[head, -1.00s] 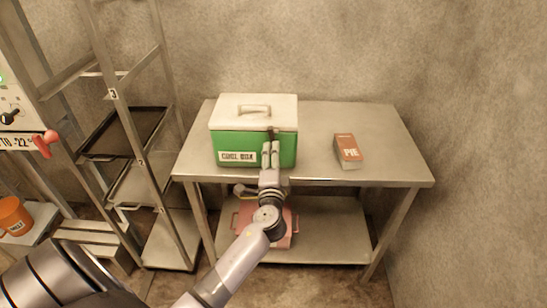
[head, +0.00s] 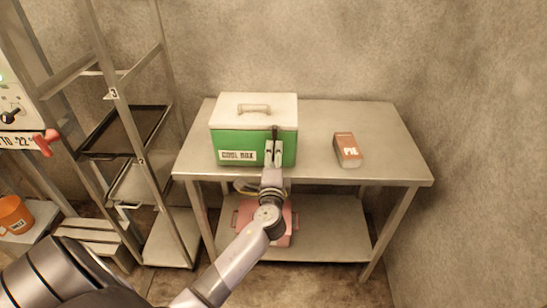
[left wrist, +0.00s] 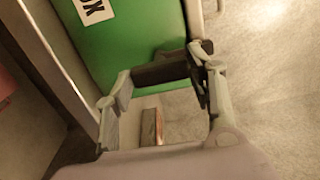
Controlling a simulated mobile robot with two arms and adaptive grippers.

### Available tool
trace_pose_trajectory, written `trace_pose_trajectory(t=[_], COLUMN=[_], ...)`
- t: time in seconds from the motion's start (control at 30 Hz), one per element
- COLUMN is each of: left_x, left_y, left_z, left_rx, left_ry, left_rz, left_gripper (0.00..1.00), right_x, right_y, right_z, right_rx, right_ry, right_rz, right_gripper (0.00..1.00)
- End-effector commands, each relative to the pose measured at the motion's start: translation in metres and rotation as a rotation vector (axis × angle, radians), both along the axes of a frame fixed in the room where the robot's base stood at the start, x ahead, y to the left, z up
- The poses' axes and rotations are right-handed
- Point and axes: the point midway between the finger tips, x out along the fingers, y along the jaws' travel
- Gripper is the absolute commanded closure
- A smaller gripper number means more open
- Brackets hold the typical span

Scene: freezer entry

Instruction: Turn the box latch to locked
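A green cool box (head: 226,144) with a white lid stands on the metal table, its label facing me. Its dark latch (head: 274,132) is on the front face, right of the label, and sticks up near the lid edge. My left gripper (head: 273,152) is at the latch, just below its visible top. In the left wrist view the gripper (left wrist: 160,75) has its fingers apart, with the dark latch (left wrist: 165,70) lying across the gap between the fingertips, against the green box wall (left wrist: 145,35). Whether the fingers touch it I cannot tell. My right gripper is not in view.
A red-brown pie box (head: 347,150) lies on the metal table (head: 390,135) to the right, with free room around it. A pink object (head: 285,235) is on the lower shelf. A tray rack (head: 125,130) stands left, and an orange mug (head: 14,215) is farther left.

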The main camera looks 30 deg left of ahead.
Motion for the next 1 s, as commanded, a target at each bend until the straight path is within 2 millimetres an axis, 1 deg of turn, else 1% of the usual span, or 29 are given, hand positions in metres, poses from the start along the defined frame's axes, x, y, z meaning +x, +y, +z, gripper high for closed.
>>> trace_pose_trajectory(t=[0.03,0.2,0.3,0.63,0.77,1.0], left_x=[0.000,0.000,0.000,-0.003,-0.016,-0.060], left_y=[0.000,0.000,0.000,-0.002,-0.010,-0.036], left_z=[-0.001,0.000,0.000,-0.001,-0.002,-0.002], left_rx=[0.001,-0.001,-0.001,-0.003,-0.003,-0.004], left_ry=[0.001,0.001,0.000,0.001,0.002,0.002], left_rz=[-0.001,-0.001,0.000,0.000,-0.001,0.000], left_gripper=[0.46,0.35,0.30,0.30,0.30,0.30], right_x=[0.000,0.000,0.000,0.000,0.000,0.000], right_y=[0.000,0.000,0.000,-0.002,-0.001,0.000], right_z=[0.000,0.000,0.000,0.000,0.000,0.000], right_rx=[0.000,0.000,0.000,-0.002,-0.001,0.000], right_ry=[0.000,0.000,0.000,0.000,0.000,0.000], right_rz=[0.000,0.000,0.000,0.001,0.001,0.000], right_gripper=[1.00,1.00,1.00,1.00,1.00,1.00])
